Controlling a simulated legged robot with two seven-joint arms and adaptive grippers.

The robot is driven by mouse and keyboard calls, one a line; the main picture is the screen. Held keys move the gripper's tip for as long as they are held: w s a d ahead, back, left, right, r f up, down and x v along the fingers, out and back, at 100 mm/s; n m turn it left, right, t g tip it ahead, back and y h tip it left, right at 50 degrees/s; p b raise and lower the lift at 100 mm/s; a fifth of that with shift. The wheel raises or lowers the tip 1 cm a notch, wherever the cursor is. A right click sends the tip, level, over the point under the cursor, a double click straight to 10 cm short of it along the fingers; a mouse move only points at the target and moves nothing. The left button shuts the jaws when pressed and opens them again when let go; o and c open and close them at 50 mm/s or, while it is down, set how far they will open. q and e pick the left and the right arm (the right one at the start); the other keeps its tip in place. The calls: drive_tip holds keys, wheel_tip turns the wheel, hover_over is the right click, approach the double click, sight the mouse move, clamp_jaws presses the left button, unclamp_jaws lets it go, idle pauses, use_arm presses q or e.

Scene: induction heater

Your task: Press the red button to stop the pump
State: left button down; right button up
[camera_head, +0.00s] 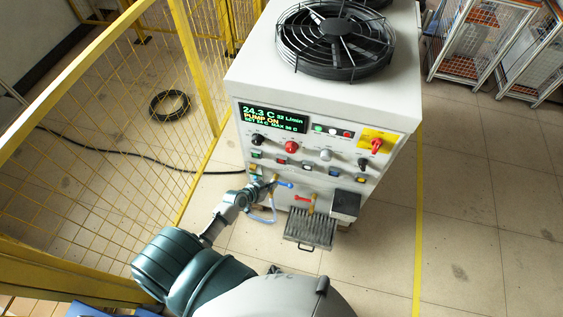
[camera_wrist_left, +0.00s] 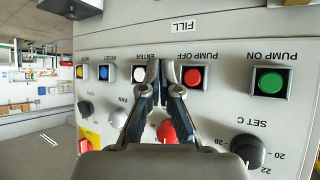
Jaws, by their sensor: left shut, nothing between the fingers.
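The red button (camera_wrist_left: 193,77), labelled PUMP OFF, sits in a square bezel on the light panel in the left wrist view, where the labels are upside down. It also shows in the head view (camera_head: 281,161), in the lower button row. My left gripper (camera_wrist_left: 161,71) is shut and empty. Its fingertips appear just left of the red button and partly cover the white ENTER button (camera_wrist_left: 142,74). Whether they touch the panel cannot be told. In the head view the left gripper (camera_head: 254,178) is at the panel's lower left. The display (camera_head: 273,116) reads PUMP ON.
The green PUMP ON button (camera_wrist_left: 268,81) is right of the red one in the wrist view. A red knob (camera_wrist_left: 167,131) and a black knob (camera_wrist_left: 247,150) stick out nearby. Hose valves (camera_head: 305,199) and a drip tray (camera_head: 309,230) are low on the machine. Yellow fencing (camera_head: 190,60) stands left.

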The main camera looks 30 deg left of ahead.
sight(282, 160)
use_arm(q)
drive_tip(key=w+a+b, duration=0.2)
drive_tip(key=w+b, duration=0.1)
drive_tip(key=w, duration=0.5)
idle(1.2)
drive_tip(key=shift+w, duration=0.3)
